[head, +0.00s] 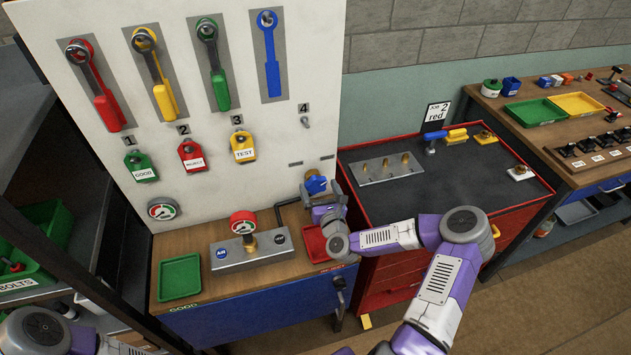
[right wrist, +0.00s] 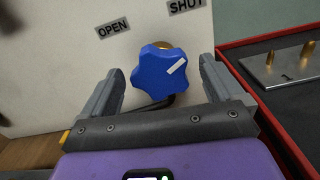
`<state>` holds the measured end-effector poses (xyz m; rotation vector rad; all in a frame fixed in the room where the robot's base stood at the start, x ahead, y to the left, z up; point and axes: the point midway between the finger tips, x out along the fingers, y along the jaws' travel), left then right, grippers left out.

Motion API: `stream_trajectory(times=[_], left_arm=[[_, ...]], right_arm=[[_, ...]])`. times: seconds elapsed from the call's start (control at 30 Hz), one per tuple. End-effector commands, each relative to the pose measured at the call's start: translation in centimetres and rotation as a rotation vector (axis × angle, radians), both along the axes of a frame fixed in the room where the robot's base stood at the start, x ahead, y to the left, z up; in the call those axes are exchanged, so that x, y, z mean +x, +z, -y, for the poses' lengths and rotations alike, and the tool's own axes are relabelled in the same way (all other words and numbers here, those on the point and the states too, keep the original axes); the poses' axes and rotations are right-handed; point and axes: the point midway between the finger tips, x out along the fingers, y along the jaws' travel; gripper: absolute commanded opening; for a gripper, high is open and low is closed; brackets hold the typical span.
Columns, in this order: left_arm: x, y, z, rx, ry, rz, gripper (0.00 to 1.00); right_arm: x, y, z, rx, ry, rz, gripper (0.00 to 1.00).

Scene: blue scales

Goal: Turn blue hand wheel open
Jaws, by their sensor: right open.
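The blue hand wheel (head: 316,184) sits low at the right of the white panel, above the wooden bench. In the right wrist view the blue hand wheel (right wrist: 163,70) has a lobed rim and a white mark pointing up and right, toward the SHUT label (right wrist: 186,5). The OPEN label (right wrist: 113,28) is to its left. My right gripper (head: 325,203) is open at the wheel; in the right wrist view its fingers (right wrist: 162,80) stand on either side of the wheel with gaps. My left arm shows at the lower left, but its gripper is not in view.
The bench holds a gauge block (head: 252,252), a green tray (head: 179,278) and a red tray (head: 316,246). A black pipe runs below the wheel. A red cart (head: 450,210) with a dark top stands close on the right. Coloured levers hang on the panel (head: 240,150).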

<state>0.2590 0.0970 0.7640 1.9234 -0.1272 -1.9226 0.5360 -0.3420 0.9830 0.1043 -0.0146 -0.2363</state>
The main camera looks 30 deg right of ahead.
Motion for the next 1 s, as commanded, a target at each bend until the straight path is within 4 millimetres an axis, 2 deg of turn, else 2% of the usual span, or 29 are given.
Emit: stream_trajectory(times=[0.1, 0.23, 0.57, 0.9, 1.0], left_arm=[[0.0, 0.0, 0.0, 0.000, 0.000, 0.001, 0.51], [0.0, 0.0, 0.0, 0.000, 0.000, 0.001, 0.51], [0.0, 0.0, 0.0, 0.000, 0.000, 0.001, 0.51], [0.0, 0.0, 0.0, 0.000, 0.000, 0.001, 0.51], [0.0, 0.0, 0.0, 0.000, 0.000, 0.001, 0.51]], right_arm=[[1.6, 0.0, 0.3, 0.000, 0.001, 0.001, 0.94], [2.6, 0.0, 0.6, 0.000, 0.000, 0.001, 0.94], [2.9, 0.0, 0.6, 0.000, 0.001, -0.001, 0.94], [2.9, 0.0, 0.6, 0.000, 0.001, -0.001, 0.44], [2.9, 0.0, 0.6, -0.001, 0.001, -0.001, 0.43]])
